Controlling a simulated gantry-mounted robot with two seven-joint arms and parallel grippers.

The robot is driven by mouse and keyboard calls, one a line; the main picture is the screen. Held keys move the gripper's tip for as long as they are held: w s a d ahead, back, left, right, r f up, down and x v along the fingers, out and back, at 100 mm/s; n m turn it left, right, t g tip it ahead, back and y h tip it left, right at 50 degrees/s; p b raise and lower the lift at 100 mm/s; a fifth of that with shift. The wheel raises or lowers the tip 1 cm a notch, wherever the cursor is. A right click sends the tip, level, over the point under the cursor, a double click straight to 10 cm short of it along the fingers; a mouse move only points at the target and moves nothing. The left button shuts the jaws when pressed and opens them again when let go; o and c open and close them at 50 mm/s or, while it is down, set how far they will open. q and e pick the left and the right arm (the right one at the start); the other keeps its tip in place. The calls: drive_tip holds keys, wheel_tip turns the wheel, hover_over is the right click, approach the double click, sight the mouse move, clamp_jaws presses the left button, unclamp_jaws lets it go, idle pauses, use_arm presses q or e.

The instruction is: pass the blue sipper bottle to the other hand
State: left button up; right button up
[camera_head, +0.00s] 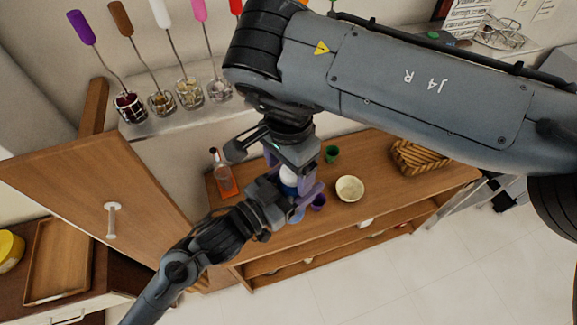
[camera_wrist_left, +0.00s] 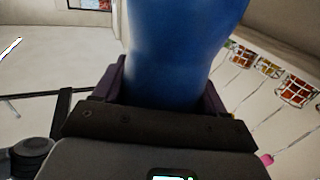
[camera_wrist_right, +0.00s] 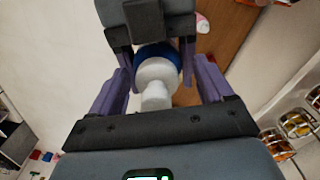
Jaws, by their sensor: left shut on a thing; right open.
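The blue sipper bottle with a white top (camera_head: 289,177) is held above the wooden table in the head view. Its blue body (camera_wrist_left: 178,50) fills the space between the left fingers in the left wrist view. My left gripper (camera_head: 292,203) is shut on the body. My right gripper (camera_head: 305,172) is open and comes down from above. In the right wrist view its purple fingers stand on either side of the bottle's white top (camera_wrist_right: 157,78), with visible gaps. The left gripper shows just beyond the bottle there. Part of the bottle is hidden by the grippers in the head view.
On the table (camera_head: 385,183) stand a red bottle (camera_head: 225,178), a green cup (camera_head: 331,154), a purple cup (camera_head: 318,203), a pale bowl (camera_head: 349,188) and a woven basket (camera_head: 419,157). An open wooden door (camera_head: 80,190) stands at left. Whisk-like tools line the back ledge.

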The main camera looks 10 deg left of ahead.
drive_tip(key=shift+f, duration=0.2)
drive_tip(key=shift+c, duration=0.5)
drive_tip(key=c, duration=1)
use_arm(q)
drive_tip(key=o, duration=1.1)
drive_tip(key=shift+s+d, duration=0.1)
drive_tip(key=shift+c, duration=0.2)
use_arm(e)
drive_tip(key=shift+c, duration=0.9)
use_arm(q)
drive_tip(key=shift+o, duration=1.4)
use_arm(e)
clamp_jaws()
